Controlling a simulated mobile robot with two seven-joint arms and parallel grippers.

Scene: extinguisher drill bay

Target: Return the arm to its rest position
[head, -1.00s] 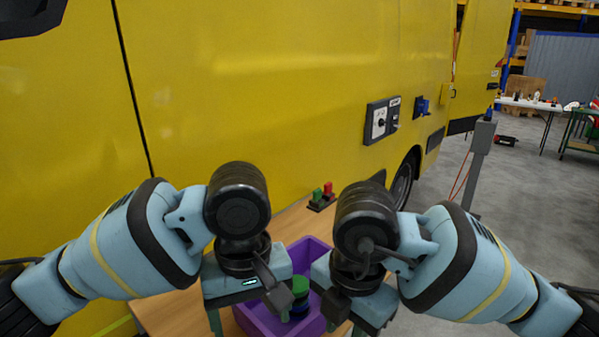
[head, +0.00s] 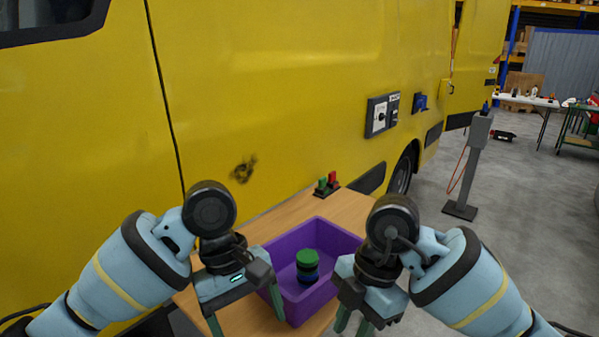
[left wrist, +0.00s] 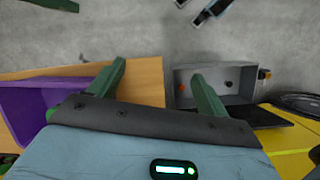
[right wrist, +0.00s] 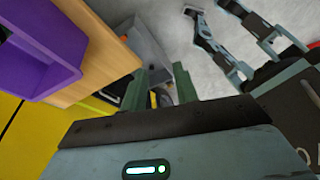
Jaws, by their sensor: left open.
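My left gripper (head: 245,313) hangs at the left side of the purple bin (head: 349,240), its fingers spread apart with nothing between them. In the left wrist view its two green fingers (left wrist: 158,86) are wide apart. My right gripper (head: 354,322) is at the bin's right side, pointing down. In the right wrist view its fingers (right wrist: 159,85) are closer together, with a clear gap and nothing held. A green-topped, blue-and-dark round stack (head: 307,262) stands inside the bin, apart from both grippers.
The bin sits on a wooden table (head: 345,207) beside the yellow van (head: 300,90). A small block with green and red pieces (head: 327,184) is at the table's back. A grey post (head: 470,165) stands on the floor at right.

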